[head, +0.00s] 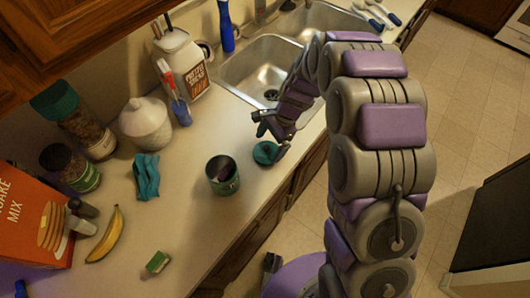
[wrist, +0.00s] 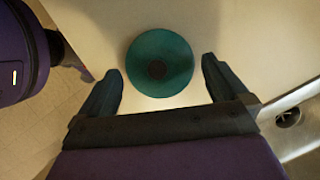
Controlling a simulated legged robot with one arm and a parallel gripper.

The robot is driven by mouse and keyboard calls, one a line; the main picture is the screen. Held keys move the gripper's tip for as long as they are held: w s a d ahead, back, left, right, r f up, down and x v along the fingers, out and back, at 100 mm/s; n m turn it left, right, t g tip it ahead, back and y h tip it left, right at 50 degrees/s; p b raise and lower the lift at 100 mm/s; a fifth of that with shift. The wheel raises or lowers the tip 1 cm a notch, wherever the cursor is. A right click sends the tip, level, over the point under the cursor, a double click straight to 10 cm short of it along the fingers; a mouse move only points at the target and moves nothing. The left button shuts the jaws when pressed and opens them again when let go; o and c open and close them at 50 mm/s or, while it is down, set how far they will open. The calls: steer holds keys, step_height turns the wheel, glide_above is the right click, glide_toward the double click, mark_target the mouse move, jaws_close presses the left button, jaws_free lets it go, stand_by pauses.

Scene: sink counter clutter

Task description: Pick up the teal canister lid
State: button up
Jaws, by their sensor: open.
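The teal canister lid (head: 265,153) lies on the counter to the left of the sink, near the counter's front edge. In the wrist view the round lid (wrist: 160,62) has a dark knob at its middle. My gripper (head: 268,135) is over the counter right at the lid, partly covering it in the head view. In the wrist view its two fingers (wrist: 162,82) are spread wide, one to each side of the lid, with nothing between them held. I cannot tell the exact height of the fingers above the counter.
An open dark canister (head: 222,175) stands left of the lid. A teal cloth (head: 146,176), a white jar (head: 147,124), a banana (head: 105,235), a sponge (head: 158,262) and a pancake mix box (head: 32,220) lie farther left. The sink (head: 262,62) is behind my gripper.

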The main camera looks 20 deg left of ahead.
steer(key=shift+s+d+f, duration=0.2)
steer(key=shift+s+f, duration=0.05)
steer(key=shift+f, duration=0.5)
steer(key=shift+a, duration=0.15)
steer(key=shift+a, duration=0.45)
steer(key=c, duration=0.4)
steer(key=shift+d, duration=0.15)
steer(key=shift+c, duration=1.2)
steer(key=shift+d, duration=0.2)
steer(key=shift+r, duration=0.1)
